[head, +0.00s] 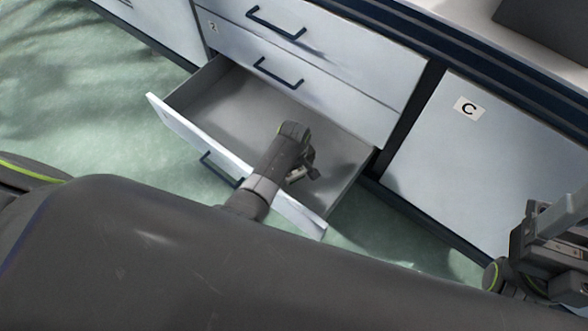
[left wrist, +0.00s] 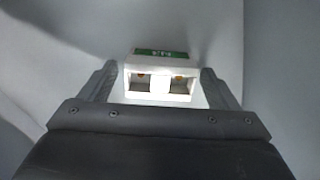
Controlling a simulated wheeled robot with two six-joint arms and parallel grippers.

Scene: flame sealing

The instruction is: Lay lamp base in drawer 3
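An open drawer (head: 215,95) with grey insides sits below the drawer marked 2; its own number is not readable. My left gripper (head: 305,172) reaches down inside it, toward the right end. In the left wrist view, a white block with two square openings and a green top, seemingly the lamp base (left wrist: 160,84), lies between the fingers of my left gripper (left wrist: 160,75). A narrow gap shows on each side, so the fingers look open around it. In the head view the block is hidden by my gripper. Part of my right arm's end shows at the lower right; its fingers are unclear.
The closed drawer marked 2 (head: 255,62) is directly above the open one. A cabinet door marked C (head: 490,150) is to the right. The counter (head: 480,40) runs along the top right. The left part of the open drawer is clear.

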